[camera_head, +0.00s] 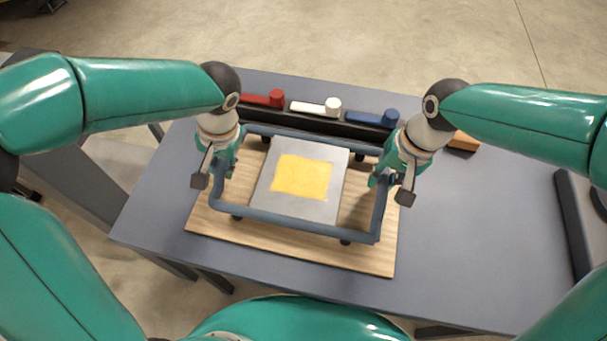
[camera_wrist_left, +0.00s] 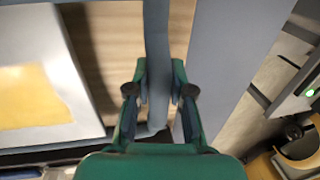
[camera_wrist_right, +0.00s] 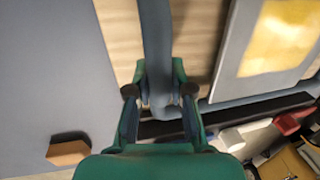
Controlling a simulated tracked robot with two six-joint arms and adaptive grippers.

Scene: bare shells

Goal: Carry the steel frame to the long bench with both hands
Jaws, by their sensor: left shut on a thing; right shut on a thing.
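The steel frame (camera_head: 290,224) is a blue-grey rectangular tube loop in the head view, around a grey plate (camera_head: 262,196) with a yellow patch (camera_head: 302,176). My left gripper (camera_head: 222,172) is shut on the frame's left side bar, which runs between its fingers in the left wrist view (camera_wrist_left: 158,60). My right gripper (camera_head: 382,180) is shut on the right side bar, also between the fingers in the right wrist view (camera_wrist_right: 157,50). Below the frame is a wooden board (camera_head: 270,245) on a grey-topped bench (camera_head: 460,240). I cannot tell whether the frame is lifted clear of the board.
A dark rack at the bench's back edge holds a red (camera_head: 262,99), a white (camera_head: 315,107) and a blue (camera_head: 365,117) handled item. An orange-brown block (camera_head: 463,141) lies right of my right gripper. A dark edge (camera_head: 572,225) stands at far right.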

